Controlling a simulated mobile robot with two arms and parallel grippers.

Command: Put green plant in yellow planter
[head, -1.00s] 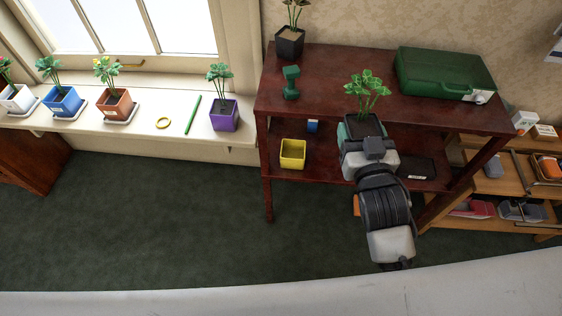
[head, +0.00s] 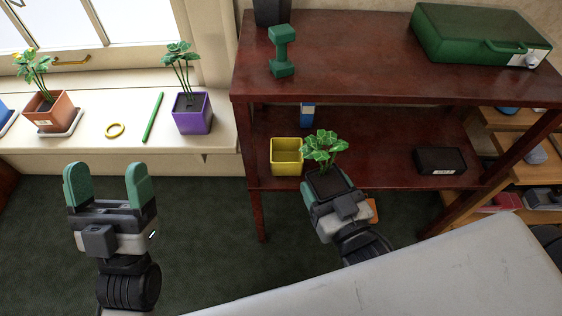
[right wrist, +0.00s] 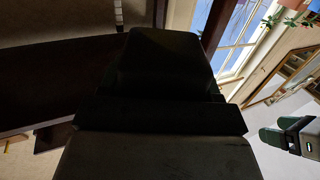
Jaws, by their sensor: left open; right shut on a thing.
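The yellow planter (head: 286,157) stands empty on the lower shelf of the dark red shelf unit, near its left end. The green plant (head: 325,148) has broad leaves and a dark pot, and sits just right of the planter in the head view. My right gripper (head: 327,186) is shut on the plant's pot at the front of the lower shelf; its fingertips are partly hidden by the pot. In the right wrist view a dark shape (right wrist: 160,65) fills the middle, too dark to make out. My left gripper (head: 107,188) is open and empty above the carpet, below the windowsill.
A blue box (head: 307,114) stands behind the planter and a black box (head: 440,160) to the right on the lower shelf. The upper board (head: 370,60) overhangs it, carrying a green dumbbell (head: 282,50) and green case (head: 480,38). A purple planter (head: 192,113) stands on the sill.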

